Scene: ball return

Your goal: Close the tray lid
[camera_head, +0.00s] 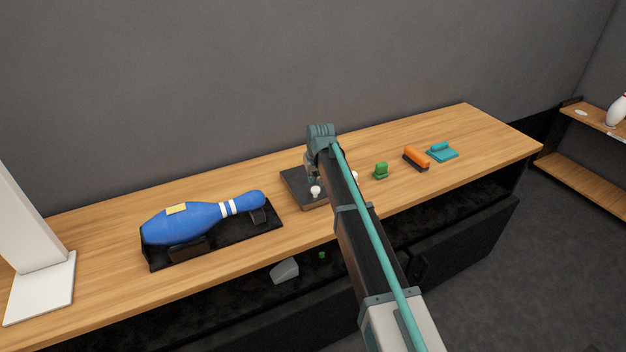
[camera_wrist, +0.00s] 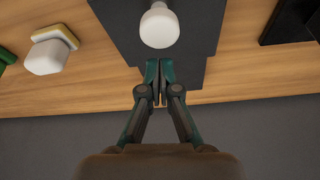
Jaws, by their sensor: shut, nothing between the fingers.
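A dark, flat, box-like thing (camera_head: 293,183), which looks like the tray with its lid, lies on the wooden counter, partly hidden by my arm in the head view. Its dark top panel (camera_wrist: 118,32) also fills the upper middle of the wrist view. A round white knob (camera_head: 315,190) stands at its near side; the knob also shows in the wrist view (camera_wrist: 159,26). I cannot tell how far the lid is open. My gripper (camera_wrist: 160,83) is shut and empty, over the panel's wall-side part, apart from the knob in the picture. In the head view my arm mostly hides it.
A blue bowling pin (camera_head: 190,224) lies in a black holder (camera_head: 212,248) to the left. A green piece (camera_head: 380,171), an orange-topped brush (camera_head: 416,157) and a teal piece (camera_head: 442,152) lie right. A white block with yellow base (camera_wrist: 48,55) is near the panel. The wall is close behind.

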